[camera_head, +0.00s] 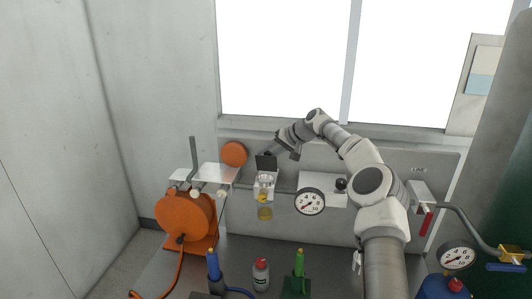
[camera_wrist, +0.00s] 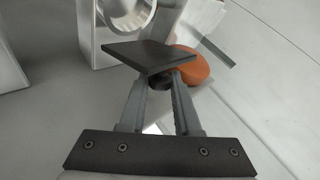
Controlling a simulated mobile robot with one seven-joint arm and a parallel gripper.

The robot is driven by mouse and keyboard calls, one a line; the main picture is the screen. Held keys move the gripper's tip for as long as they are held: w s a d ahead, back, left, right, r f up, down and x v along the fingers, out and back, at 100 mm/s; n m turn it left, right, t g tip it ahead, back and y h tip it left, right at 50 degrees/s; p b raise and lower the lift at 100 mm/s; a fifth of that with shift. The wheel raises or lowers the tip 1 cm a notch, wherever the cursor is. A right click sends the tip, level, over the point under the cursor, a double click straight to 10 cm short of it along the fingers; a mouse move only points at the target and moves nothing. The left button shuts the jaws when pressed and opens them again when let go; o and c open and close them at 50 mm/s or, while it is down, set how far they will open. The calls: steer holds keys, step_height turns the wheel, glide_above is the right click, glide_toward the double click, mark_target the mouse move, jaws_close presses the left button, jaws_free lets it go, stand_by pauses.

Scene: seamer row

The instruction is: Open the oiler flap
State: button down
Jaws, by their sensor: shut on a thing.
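The oiler (camera_head: 264,184) is a small pale box on the back panel, with a yellow bowl (camera_head: 264,212) below it. Its dark square flap (camera_head: 265,163) stands raised above the box. My gripper (camera_head: 275,152) comes from the upper right and is shut on the flap. In the wrist view, the flap (camera_wrist: 152,55) sits at the tips of my gripper's fingers (camera_wrist: 160,82) and hides part of them. Beyond it, the oiler's pale body (camera_wrist: 115,25) shows a round opening. The flap's hinge is hidden.
An orange reel (camera_head: 185,215) stands left of the oiler and an orange disc (camera_head: 234,153) sits up left. A gauge (camera_head: 310,202) is close on the right. Bottles and tools, such as a white bottle (camera_head: 261,274), stand below. A window (camera_head: 285,60) is behind.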

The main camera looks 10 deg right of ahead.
steer(key=shift+w, duration=0.2)
stand_by(0.3)
steer(key=c, duration=0.6)
jaws_free()
steer(key=shift+d, duration=0.1)
steer(key=b+v, duration=0.1)
steer(key=v, duration=0.4)
steer(key=b+v, duration=0.1)
steer(key=v, duration=0.5)
steer(key=b+v, duration=0.1)
steer(key=v, duration=0.5)
steer(key=shift+w+d+r, duration=0.1)
steer(key=shift+w+r, duration=0.05)
steer(key=shift+r, duration=0.2)
